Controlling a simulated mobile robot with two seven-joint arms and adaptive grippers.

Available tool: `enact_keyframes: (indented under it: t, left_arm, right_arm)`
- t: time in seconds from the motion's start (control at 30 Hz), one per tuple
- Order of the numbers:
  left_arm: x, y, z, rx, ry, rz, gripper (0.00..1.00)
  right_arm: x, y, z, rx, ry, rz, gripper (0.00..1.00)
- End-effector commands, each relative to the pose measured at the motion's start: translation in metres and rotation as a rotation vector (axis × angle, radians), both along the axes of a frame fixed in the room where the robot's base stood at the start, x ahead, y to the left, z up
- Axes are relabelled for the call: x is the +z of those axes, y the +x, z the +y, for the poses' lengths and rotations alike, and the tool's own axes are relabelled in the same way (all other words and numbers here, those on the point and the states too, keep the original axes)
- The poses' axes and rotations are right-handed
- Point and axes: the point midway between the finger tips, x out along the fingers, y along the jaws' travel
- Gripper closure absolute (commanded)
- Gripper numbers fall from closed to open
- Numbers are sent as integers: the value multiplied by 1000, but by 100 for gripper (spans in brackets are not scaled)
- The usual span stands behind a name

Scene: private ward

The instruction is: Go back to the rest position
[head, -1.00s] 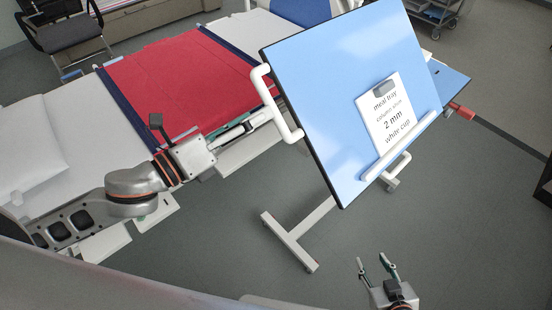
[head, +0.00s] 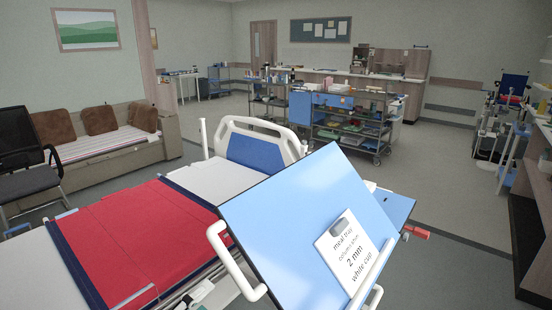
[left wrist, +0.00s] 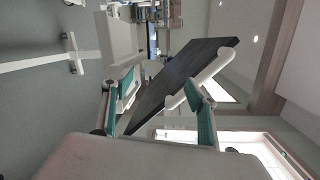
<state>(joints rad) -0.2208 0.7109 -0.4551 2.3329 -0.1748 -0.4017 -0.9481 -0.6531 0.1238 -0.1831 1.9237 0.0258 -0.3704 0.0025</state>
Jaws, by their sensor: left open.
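My left gripper (left wrist: 160,80) shows in the left wrist view. Its two teal-padded fingers are spread open, with nothing seen held between them. Beyond the fingers is the dark edge and back of a tilted board, with its white handle (left wrist: 217,66) near the right finger; I cannot tell whether they touch. In the head view the tilted blue board (head: 290,215) stands at the lower middle, with its white handle on the left side. Neither gripper shows in the head view.
The bed with a red blanket (head: 140,235) lies left of and behind the board. A dark chair (head: 22,160) and a cushioned bench (head: 100,145) stand at the left. Loaded carts (head: 345,125) stand behind the bed. Floor (head: 465,215) is clear at the right.

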Motion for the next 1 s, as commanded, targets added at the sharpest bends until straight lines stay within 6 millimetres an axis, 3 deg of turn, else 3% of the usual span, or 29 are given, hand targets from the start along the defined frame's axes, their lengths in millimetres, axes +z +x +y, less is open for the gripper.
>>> enact_keyframes:
  t: [0.03,0.2,0.3,0.43,0.5,0.63,1.0]
  left_arm:
    - [-33,0,6,65,-140,129,42]
    - [-144,-22,28,323,-640,536,42]
    - [-203,-49,37,483,-900,719,42]
    - [-258,-86,42,657,-1156,874,42]
    - [-277,-101,44,724,-1248,922,42]
    - [-295,-117,44,791,-1341,967,42]
    - [-297,-120,44,803,-1357,974,42]
  right_arm:
    - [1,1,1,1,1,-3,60]
    - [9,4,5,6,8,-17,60]
    - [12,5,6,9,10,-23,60]
    - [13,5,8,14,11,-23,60]
    - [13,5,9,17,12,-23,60]
    - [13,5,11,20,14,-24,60]
    - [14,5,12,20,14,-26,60]
